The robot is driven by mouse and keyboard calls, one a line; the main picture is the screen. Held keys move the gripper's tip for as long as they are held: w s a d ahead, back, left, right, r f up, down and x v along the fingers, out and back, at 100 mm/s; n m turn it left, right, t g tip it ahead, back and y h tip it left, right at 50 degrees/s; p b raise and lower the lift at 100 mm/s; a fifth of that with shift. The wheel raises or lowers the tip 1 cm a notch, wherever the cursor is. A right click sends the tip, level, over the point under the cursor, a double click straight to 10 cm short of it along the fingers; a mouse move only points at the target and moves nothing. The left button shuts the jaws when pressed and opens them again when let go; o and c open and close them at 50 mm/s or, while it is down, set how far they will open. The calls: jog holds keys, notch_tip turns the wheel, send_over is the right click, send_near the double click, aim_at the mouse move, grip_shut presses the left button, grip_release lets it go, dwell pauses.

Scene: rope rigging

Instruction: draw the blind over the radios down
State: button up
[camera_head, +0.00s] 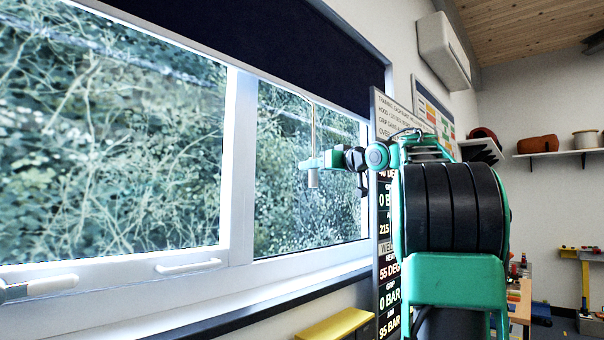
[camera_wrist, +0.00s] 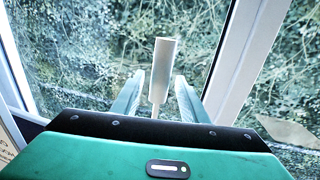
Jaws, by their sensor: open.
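The dark blind (camera_head: 270,48) is partly lowered across the top of the window, its pale bottom bar slightly slanted in the head view. A cord (camera_head: 313,125) hangs from the bar and ends in a pale cylindrical pull (camera_head: 313,179). My gripper (camera_head: 308,164) is at the top of the pull in the head view. In the wrist view, the pull (camera_wrist: 163,68) stands in line with the gap between the two open fingers (camera_wrist: 157,92). Whether either finger touches it, I cannot tell. No radios are recognisable in view.
The window frame (camera_head: 241,165) and sill (camera_head: 250,308) run along the left, with a handle (camera_head: 187,267) on the lower frame. A text board (camera_head: 388,260) stands behind my arm. A yellow surface (camera_head: 335,326) is below, and shelves (camera_head: 565,153) are at right.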

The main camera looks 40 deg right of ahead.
jog(key=shift+w+d, duration=0.15)
jog(key=shift+w, duration=2.35)
grip_shut()
jog(key=shift+d, duration=0.1)
